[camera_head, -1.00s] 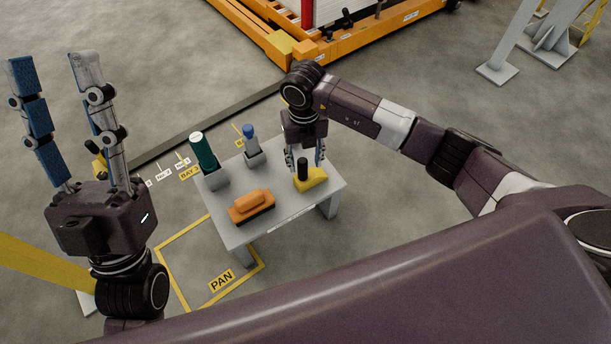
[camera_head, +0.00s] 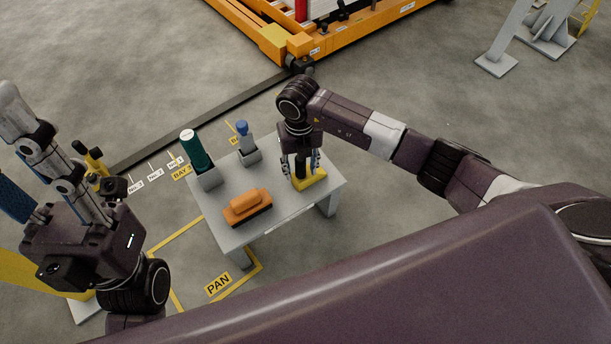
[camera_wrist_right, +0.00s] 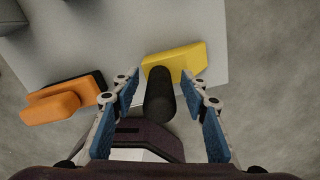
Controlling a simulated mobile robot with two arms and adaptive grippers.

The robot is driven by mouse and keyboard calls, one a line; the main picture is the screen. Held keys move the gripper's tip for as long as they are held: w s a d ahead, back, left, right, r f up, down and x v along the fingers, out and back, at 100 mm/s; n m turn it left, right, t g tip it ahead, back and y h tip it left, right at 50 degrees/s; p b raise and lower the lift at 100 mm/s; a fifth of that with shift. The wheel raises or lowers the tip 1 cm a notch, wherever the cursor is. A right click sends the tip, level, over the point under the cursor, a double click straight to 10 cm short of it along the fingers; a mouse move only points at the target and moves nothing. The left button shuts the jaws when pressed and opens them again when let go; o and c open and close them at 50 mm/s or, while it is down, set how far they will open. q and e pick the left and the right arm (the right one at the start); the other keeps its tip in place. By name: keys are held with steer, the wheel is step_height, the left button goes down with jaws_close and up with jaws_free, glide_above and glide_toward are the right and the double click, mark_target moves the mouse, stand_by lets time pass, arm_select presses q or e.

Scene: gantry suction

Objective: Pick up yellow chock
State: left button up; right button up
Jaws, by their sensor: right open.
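The yellow chock (camera_head: 312,183) sits near the right end of the small grey table, with a black upright handle (camera_wrist_right: 160,98) on it. My right gripper (camera_head: 301,165) points down over the chock, its fingers apart on either side of the handle. In the right wrist view the blue-padded fingers (camera_wrist_right: 166,92) are open, with the handle between them; whether they touch it cannot be told. My left gripper (camera_head: 12,150) is at the left edge, away from the table, fingers spread and partly cut off.
The grey table (camera_head: 235,228) also holds an orange block (camera_head: 247,205) on a dark base, a green cylinder (camera_head: 196,152) and a blue-topped piece (camera_head: 246,135) in grey holders. A dark floor rail (camera_head: 215,120) runs behind. Open floor lies right of the table.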

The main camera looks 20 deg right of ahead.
steer(key=shift+f, duration=0.4)
steer(key=shift+w, duration=0.1)
jaws_close()
steer(key=shift+r, duration=0.15)
